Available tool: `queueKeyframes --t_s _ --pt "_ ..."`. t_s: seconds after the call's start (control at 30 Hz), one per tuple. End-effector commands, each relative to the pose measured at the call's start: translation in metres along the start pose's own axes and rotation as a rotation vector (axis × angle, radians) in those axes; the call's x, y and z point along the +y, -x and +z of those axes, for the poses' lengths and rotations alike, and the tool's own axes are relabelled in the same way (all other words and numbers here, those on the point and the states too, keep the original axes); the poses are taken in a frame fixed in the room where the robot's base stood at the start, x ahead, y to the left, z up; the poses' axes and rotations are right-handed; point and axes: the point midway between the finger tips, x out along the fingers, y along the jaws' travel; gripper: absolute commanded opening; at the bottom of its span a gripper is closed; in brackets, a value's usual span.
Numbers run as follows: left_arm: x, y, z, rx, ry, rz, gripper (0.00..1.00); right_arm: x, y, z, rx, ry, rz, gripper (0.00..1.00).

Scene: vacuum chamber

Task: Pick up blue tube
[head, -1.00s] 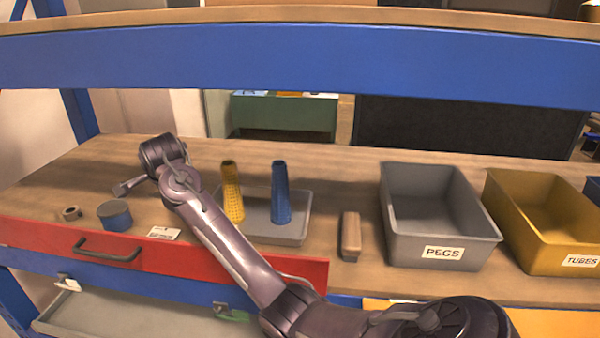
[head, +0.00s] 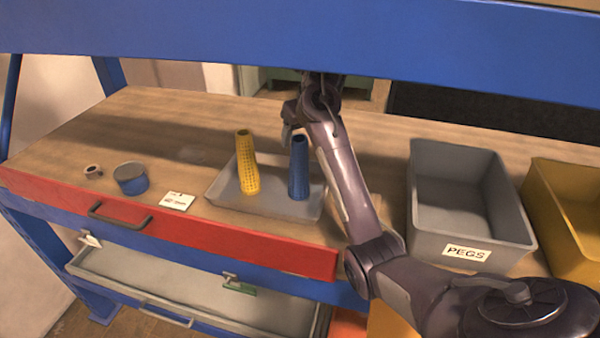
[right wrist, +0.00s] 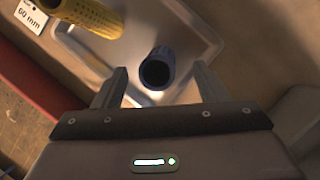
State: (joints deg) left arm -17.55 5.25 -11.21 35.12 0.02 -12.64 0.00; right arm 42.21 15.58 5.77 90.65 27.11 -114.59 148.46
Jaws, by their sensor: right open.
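The blue tube (head: 299,172) stands upright on the right part of a shallow grey tray (head: 222,190). A yellow tube (head: 248,165) stands upright to its left on the same tray. My right gripper (head: 287,132) is just behind and above the blue tube's top in the head view, partly hidden by my own arm. In the right wrist view, my right gripper (right wrist: 159,75) is open, with the open end of the blue tube (right wrist: 168,56) showing between the two fingers. Nothing is held. The yellow tube shows at the top left there. My left gripper is not in view.
A grey bin labelled PEGS (head: 480,235) and a yellow bin (head: 570,185) stand to the right. A blue round container (head: 131,181), a small roll (head: 93,172) and a label card (head: 178,201) lie left. A blue shelf beam (head: 250,40) crosses above the bench.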

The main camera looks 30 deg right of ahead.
Motion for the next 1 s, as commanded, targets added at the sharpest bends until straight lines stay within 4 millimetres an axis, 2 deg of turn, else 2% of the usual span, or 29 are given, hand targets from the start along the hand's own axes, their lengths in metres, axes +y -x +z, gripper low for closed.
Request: queueKeyframes --t_s 0.03,0.1,0.2,0.33,0.5,0.77,1.0 --pt "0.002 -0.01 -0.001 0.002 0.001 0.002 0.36 0.0 -0.011 -0.002 0.001 -0.001 0.0 0.66" --pt "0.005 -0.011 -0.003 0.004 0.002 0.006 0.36 0.0 -0.014 -0.001 0.001 -0.001 0.0 0.66" --pt "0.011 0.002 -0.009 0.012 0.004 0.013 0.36 0.002 -0.02 0.002 0.004 0.001 0.002 0.66" --pt "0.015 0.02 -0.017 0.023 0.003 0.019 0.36 0.004 -0.039 0.003 0.005 0.001 0.004 0.66" --pt "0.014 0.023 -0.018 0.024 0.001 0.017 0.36 0.003 -0.06 0.002 0.001 0.001 0.001 0.66" --pt "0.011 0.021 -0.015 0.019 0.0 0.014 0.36 0.002 -0.064 0.002 -0.002 0.002 -0.001 0.66" --pt "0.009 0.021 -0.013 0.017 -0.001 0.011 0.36 0.002 -0.064 0.002 -0.001 0.002 -0.001 0.35"
